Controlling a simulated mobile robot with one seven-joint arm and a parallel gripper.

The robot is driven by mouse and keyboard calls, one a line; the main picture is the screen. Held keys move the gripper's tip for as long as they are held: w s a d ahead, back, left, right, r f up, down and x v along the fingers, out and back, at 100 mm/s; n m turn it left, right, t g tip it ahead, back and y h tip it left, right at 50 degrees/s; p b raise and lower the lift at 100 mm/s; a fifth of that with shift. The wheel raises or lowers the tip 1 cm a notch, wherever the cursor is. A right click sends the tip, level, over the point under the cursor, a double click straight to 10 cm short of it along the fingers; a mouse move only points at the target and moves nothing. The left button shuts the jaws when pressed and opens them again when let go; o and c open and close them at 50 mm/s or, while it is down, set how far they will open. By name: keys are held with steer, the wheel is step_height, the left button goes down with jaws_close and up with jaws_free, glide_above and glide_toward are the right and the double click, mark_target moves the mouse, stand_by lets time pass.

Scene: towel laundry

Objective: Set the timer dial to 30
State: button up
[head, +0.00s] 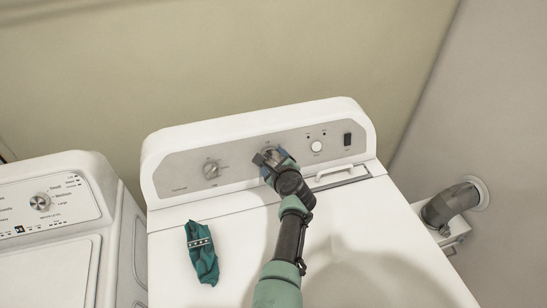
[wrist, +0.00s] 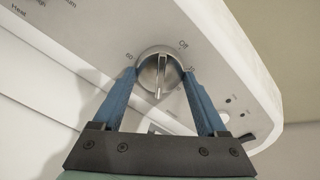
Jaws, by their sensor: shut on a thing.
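The timer dial (wrist: 150,66) is a round silver knob with a raised ridge across its face, in the wrist view. "Off" is printed at its upper right and what looks like "60" at its left; other marks are partly hidden. The ridge runs nearly straight up and down in the picture; I cannot read its setting. My gripper (wrist: 159,75) has one blue finger on each side of the dial, shut on it. In the head view, my gripper (head: 269,158) is at the middle of the dryer's control panel (head: 240,152) and mostly covers the dial.
Another dial (head: 211,170) is left on the panel; a white round button (head: 316,147) and black switch (head: 347,139) are right. A teal cloth (head: 201,262) lies on the dryer top. A second machine (head: 60,225) stands left, a grey hose (head: 450,204) right.

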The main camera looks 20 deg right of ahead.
steer(key=shift+m, duration=0.6)
steer(key=o, duration=1.3)
steer(key=shift+s+p, duration=0.1)
steer(key=shift+p, duration=0.25)
steer(key=shift+s+r+p, duration=0.35)
steer(key=shift+s+p, duration=0.05)
steer(key=shift+p, duration=0.1)
steer(key=p+v, duration=0.4)
steer(key=v, duration=0.7)
steer(key=shift+s+r, duration=0.15)
steer(key=shift+s, duration=0.2)
